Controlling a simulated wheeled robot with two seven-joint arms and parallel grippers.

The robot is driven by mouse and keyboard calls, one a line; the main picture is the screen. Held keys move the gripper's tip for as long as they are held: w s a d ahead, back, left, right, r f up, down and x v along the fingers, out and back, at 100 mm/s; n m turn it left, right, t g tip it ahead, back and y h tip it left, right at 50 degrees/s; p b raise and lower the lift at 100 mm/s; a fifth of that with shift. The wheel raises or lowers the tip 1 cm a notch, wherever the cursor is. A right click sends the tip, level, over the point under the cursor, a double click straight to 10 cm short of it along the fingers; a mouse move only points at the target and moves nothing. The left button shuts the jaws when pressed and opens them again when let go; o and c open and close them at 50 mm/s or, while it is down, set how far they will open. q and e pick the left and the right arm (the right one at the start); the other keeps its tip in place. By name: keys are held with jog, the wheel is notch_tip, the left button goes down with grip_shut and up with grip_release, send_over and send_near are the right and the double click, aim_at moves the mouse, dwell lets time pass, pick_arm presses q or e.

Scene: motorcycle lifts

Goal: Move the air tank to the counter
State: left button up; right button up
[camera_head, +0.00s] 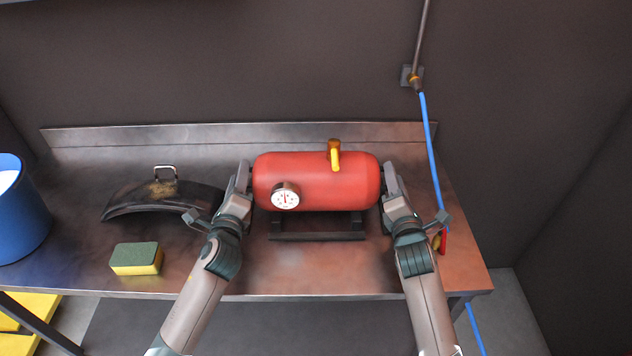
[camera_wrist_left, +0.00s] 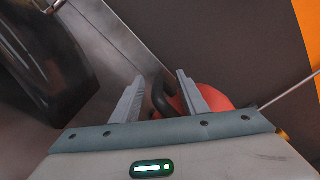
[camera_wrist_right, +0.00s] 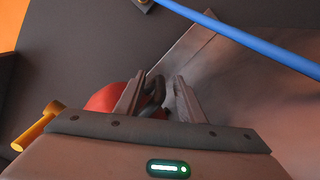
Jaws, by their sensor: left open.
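The red air tank (camera_head: 316,182), with a white dial gauge (camera_head: 285,196) and a yellow valve (camera_head: 335,156), lies horizontally over the metal counter (camera_head: 300,270). Its dark feet (camera_head: 317,233) appear to stand on the counter top. My left gripper (camera_head: 244,178) is at the tank's left end. In the left wrist view its open fingers (camera_wrist_left: 160,92) are either side of a black end handle (camera_wrist_left: 161,98). My right gripper (camera_head: 388,178) is at the right end. In the right wrist view its fingers (camera_wrist_right: 162,90) stand apart around another black handle (camera_wrist_right: 155,92).
A dark curved fender (camera_head: 160,201) and a green-yellow sponge (camera_head: 136,258) lie left of my left arm. A blue bucket (camera_head: 22,215) stands at the far left. A blue hose (camera_head: 432,150) hangs over the counter's right side. A raised back edge (camera_head: 90,138) runs behind.

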pick_arm(q)
jog(key=c, duration=0.9)
pick_arm(e)
grip_shut()
pick_arm(q)
grip_shut()
jog(key=shift+a+f, duration=0.1)
jog(key=shift+a, duration=0.05)
pick_arm(e)
jog(key=shift+s+d+f, duration=0.15)
jog(key=shift+f, duration=0.3)
pick_arm(q)
jog(key=shift+r, duration=0.2)
pick_arm(e)
jog(key=shift+r, duration=0.25)
